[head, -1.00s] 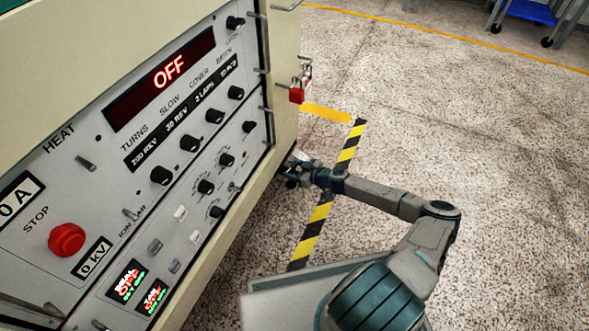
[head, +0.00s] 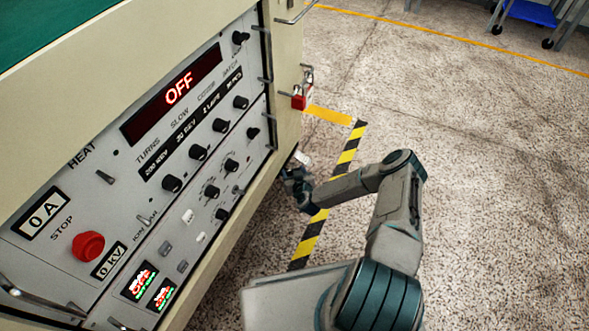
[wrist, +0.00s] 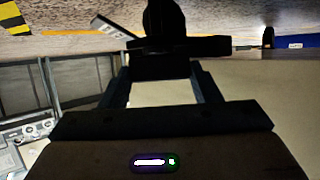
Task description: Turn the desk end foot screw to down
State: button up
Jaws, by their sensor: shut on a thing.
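The foot screw (wrist: 165,22) shows in the wrist view as a dark stem with a wide flat collar, straight ahead of my gripper (wrist: 165,75). My gripper's two fingers reach up to it from either side, and the jaws are shut on it. In the head view my gripper (head: 298,186) is low at the desk's (head: 283,140) far right corner, just above the floor. There the screw is hidden behind my gripper and wrist. A pale labelled plate (wrist: 110,27) sticks out left of the screw in the wrist view; I cannot read it.
The desk's front panel carries several knobs, a red stop button (head: 88,246) and a display reading OFF (head: 180,88). A red padlock (head: 300,101) hangs on the end above my gripper. Yellow-black tape (head: 348,156) marks the floor. Open floor lies to the right.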

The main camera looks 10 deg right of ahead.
jog(key=m+h, duration=0.1)
jog(key=m+h+p, duration=0.2)
jog(key=shift+a+r+h, duration=0.1)
jog(key=shift+a+h, duration=0.15)
jog(key=shift+h, duration=0.15)
jog(key=shift+w+a+m+g+h+p, duration=0.1)
jog(key=shift+m+g+h+p, duration=0.5)
jog(key=shift+m+h, duration=0.85)
jog(key=o, duration=1)
jog(key=shift+f, duration=0.2)
